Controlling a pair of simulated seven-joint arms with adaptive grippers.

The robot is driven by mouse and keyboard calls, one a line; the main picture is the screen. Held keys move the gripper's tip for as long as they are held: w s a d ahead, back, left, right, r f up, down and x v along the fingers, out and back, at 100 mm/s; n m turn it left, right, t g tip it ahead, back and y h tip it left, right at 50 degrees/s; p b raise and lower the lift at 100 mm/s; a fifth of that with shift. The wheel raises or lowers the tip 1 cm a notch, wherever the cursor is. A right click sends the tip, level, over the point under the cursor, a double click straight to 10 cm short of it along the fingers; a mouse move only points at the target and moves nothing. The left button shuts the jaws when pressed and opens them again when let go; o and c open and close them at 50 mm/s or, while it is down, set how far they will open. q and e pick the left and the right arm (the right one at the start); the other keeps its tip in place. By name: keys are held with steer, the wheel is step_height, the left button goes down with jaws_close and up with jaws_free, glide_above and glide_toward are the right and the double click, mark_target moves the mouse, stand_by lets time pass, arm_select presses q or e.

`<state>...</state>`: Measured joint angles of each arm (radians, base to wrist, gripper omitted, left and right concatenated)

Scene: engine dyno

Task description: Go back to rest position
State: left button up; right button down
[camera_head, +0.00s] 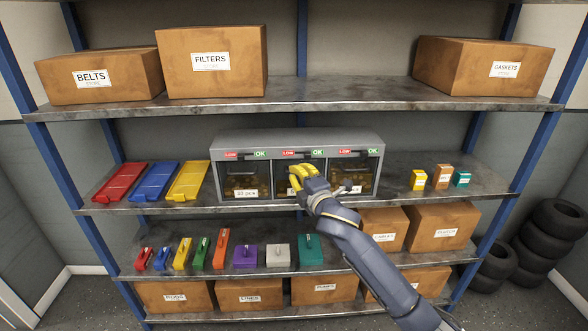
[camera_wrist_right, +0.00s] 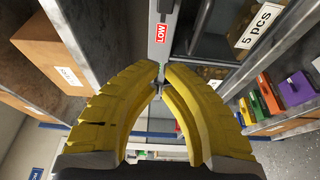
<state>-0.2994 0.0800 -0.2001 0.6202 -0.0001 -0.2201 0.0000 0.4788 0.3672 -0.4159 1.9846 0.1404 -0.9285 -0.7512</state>
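My right gripper (camera_head: 293,172), with curved yellow fingers, is in front of the middle bin of a grey three-bin dispenser (camera_head: 240,140) on the middle shelf. It covers part of that bin and its label. In the right wrist view, the fingertips (camera_wrist_right: 161,67) are close together, below a red LOW tag (camera_wrist_right: 161,32). Whether anything thin is between them is unclear. My left gripper is not in view.
Red (camera_head: 120,182), blue (camera_head: 154,181) and yellow (camera_head: 188,180) trays lie left of the dispenser; small boxes (camera_head: 442,176) stand right. Shelves (camera_head: 380,97) run above and below. Blue posts (camera_head: 520,165) flank the rack. Tires (camera_head: 555,220) are stacked at right.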

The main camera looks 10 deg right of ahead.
steer(key=shift+s, duration=0.3)
